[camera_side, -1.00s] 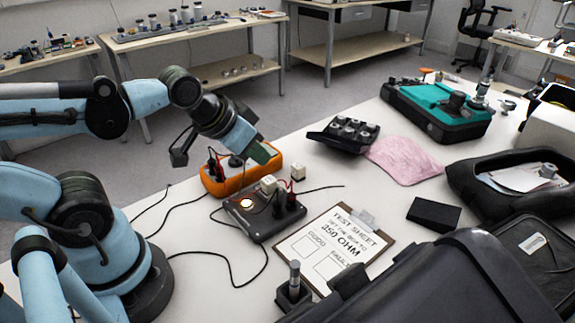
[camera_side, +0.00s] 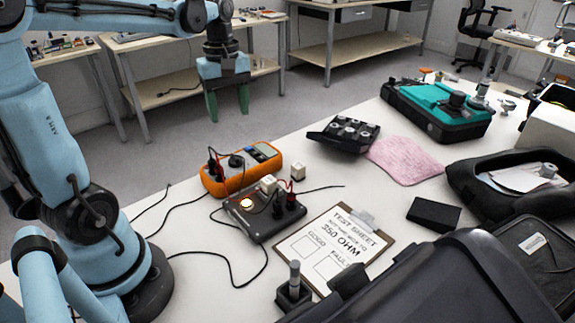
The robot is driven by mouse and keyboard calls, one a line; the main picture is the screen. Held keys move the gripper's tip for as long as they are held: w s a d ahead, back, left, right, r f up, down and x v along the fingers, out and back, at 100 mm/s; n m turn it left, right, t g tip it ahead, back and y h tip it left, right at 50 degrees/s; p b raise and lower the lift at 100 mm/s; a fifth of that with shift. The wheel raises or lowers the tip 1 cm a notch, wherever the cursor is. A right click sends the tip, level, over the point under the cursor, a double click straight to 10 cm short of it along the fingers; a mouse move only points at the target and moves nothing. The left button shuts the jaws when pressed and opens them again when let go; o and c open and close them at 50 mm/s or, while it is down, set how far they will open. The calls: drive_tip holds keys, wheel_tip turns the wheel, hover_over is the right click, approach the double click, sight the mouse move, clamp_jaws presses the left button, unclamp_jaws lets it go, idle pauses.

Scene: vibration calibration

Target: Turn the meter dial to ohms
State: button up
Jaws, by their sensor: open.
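The orange meter (camera_side: 268,169) lies on the white table, left of its middle. Its dark round dial (camera_side: 236,160) shows on its face; the pointer's setting is too small to read. Black and red leads plug into the meter's left end. My gripper (camera_side: 229,112) is up behind the meter, pointing down with its green fingers apart and nothing between them. It is clear of the meter and touches nothing.
A dark box (camera_side: 262,222) with a lit round lamp and leads sits in front of the meter. A clipboard test sheet (camera_side: 318,252), a black tray (camera_side: 343,136), a pink cloth (camera_side: 405,160) and a teal case (camera_side: 440,100) lie to the right.

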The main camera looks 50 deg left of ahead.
sight(235, 155)
wheel_tip(235, 155, down, 12)
drive_tip(key=shift+a+f, duration=0.1)
idle(0.6)
drive_tip(key=c, duration=1)
drive_tip(key=shift+m, duration=0.3)
drive_tip(key=m, duration=0.3)
drive_tip(key=shift+w+m, duration=0.15)
drive_tip(key=shift+m, duration=1.85)
